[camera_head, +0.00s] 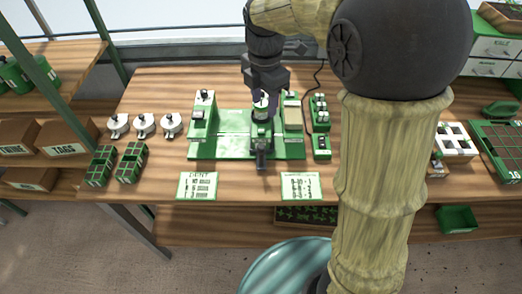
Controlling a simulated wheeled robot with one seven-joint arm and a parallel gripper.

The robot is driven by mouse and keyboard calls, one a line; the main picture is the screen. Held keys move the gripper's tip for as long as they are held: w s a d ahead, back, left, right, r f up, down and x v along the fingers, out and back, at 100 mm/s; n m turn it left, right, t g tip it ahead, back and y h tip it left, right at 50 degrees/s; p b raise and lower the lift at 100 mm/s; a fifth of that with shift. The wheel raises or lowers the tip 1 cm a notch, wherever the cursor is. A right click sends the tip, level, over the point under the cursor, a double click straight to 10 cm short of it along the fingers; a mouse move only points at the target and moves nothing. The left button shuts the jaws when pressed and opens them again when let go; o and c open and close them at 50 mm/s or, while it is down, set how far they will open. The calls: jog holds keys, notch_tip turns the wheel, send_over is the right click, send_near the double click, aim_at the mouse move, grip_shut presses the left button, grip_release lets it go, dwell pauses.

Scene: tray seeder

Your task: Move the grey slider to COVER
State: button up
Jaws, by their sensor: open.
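The tray seeder is a green machine with a green base plate (225,148) on the wooden bench, with pale upright parts on its left (203,115) and right (292,116). A dark grey piece (261,157) projects at the front middle of the plate. It may be the grey slider, but I cannot tell for sure. My gripper (264,101) points down over the machine's middle, open, around or just above a small white-topped part. Whether it touches that part is unclear. My gripper and arm hide the back middle of the machine. No COVER marking is readable.
Several white knobbed discs (144,124) and two dark green trays (131,161) stand left. Two printed cards (198,186) (300,186) lie at the front edge. A green control box (320,125) with a cable stands right of the machine.

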aim_at(261, 146)
jog(key=shift+w+a+n, duration=0.1)
jog(key=shift+a+n, duration=0.2)
jog(key=shift+n, duration=0.3)
notch_tip(261, 146, down, 16)
jog(key=shift+a+f, duration=0.15)
jog(key=shift+f, duration=0.1)
jog(key=shift+d+f, duration=0.25)
jog(key=shift+f, duration=0.2)
jog(key=shift+c, duration=0.6)
jog(key=shift+a, duration=0.1)
grip_shut()
